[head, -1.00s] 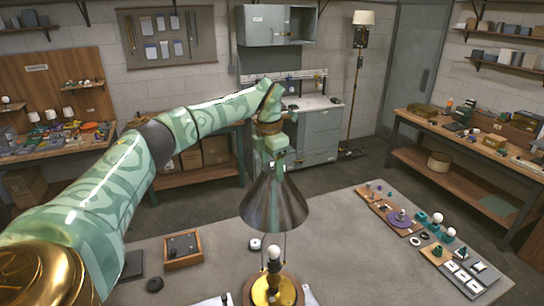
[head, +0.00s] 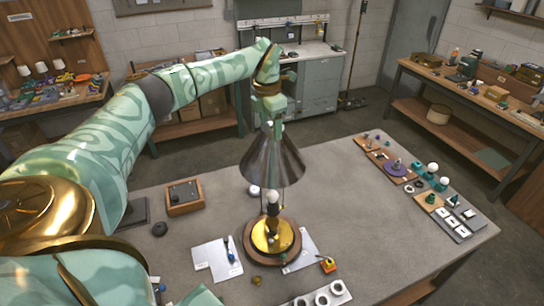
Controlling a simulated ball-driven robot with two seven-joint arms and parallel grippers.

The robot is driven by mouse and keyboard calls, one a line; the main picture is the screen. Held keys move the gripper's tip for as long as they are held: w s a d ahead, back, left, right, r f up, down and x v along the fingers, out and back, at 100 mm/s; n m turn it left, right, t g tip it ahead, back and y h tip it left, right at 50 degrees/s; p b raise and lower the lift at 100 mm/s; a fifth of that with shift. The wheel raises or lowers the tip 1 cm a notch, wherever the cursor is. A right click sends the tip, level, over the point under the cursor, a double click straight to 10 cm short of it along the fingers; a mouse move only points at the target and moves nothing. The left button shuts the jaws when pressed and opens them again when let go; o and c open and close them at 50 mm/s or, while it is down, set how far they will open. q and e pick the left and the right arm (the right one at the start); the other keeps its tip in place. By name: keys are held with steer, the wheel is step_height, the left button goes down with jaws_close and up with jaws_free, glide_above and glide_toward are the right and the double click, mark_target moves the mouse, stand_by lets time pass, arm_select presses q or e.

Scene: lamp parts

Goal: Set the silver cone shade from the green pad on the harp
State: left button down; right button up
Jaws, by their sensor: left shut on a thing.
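The silver cone shade (head: 272,163) hangs wide end down in my left gripper (head: 274,128), which is shut at its narrow top. The shade is directly above the lamp, which has a round wooden and brass base (head: 288,252). A white bulb (head: 272,197) shows just below the shade's rim. Thin harp wires (head: 284,194) show beside the bulb; their upper part is hidden by the shade. I cannot tell whether the shade touches the harp top. I cannot make out the green pad on the table. My right gripper is not in view.
White sheets (head: 212,262) with small tools lie around the base on the grey table. A wooden tray (head: 184,196) stands at left. Boards with small parts (head: 380,158) and a metal tray (head: 462,231) lie at right. The table between lamp and boards is clear.

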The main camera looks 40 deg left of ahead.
arm_select(q)
steer(key=shift+w, duration=0.1)
steer(key=shift+f, duration=0.15)
stand_by(0.3)
steer(key=shift+f+b, duration=0.5)
steer(key=shift+f, duration=1.35)
steer(key=shift+p, duration=0.5)
